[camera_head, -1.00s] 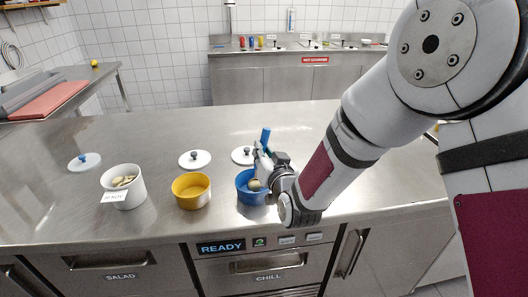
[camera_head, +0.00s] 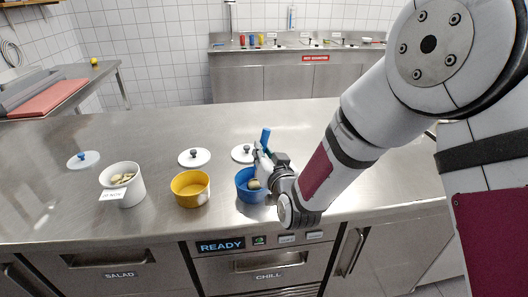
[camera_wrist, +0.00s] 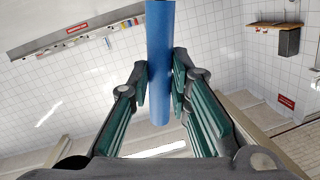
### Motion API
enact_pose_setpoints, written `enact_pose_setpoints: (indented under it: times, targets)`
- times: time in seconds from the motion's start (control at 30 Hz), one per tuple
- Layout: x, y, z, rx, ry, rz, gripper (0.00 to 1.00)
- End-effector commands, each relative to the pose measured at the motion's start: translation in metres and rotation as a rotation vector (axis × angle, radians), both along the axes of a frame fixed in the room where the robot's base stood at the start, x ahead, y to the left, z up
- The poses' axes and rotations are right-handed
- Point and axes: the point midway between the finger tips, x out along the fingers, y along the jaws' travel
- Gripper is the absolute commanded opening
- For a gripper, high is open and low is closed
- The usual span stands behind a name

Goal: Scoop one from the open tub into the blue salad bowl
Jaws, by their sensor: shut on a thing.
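My gripper (camera_head: 266,160) is shut on the blue handle (camera_head: 265,139) of a utensil and sits over the blue bowl (camera_head: 245,194). In the wrist view the blue handle (camera_wrist: 159,60) stands between the two finger pads (camera_wrist: 160,88). A rounded tan piece (camera_head: 254,184) shows at the bowl's right inside; I cannot tell whether it rests in the utensil or in the bowl. The utensil's lower end is mostly hidden. The open white tub (camera_head: 124,192) at the left holds several tan pieces (camera_head: 122,178) and has a label on its front.
A yellow bowl (camera_head: 190,200) stands between tub and blue bowl and looks empty. A blue-knobbed lid (camera_head: 83,161) and two dark-knobbed lids (camera_head: 194,158) (camera_head: 242,154) lie behind. The steel counter (camera_head: 130,137) is clear farther back; its front edge is close.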

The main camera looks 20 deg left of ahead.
Motion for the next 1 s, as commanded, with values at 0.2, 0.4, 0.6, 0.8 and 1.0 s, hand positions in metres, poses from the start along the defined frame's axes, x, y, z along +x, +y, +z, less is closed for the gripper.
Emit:
enact_pose_setpoints:
  times: [0.2,0.4,0.6,0.8,1.0]
  targets:
    - [0.000,0.000,-0.003,0.000,0.000,0.000,0.00]
    - [0.000,0.000,-0.006,0.000,0.000,0.000,0.00]
    - [0.000,0.000,-0.008,0.000,0.000,0.000,0.00]
    - [0.000,0.000,-0.011,0.000,0.000,0.000,0.00]
    - [0.000,0.000,-0.011,-0.001,0.001,0.000,0.00]
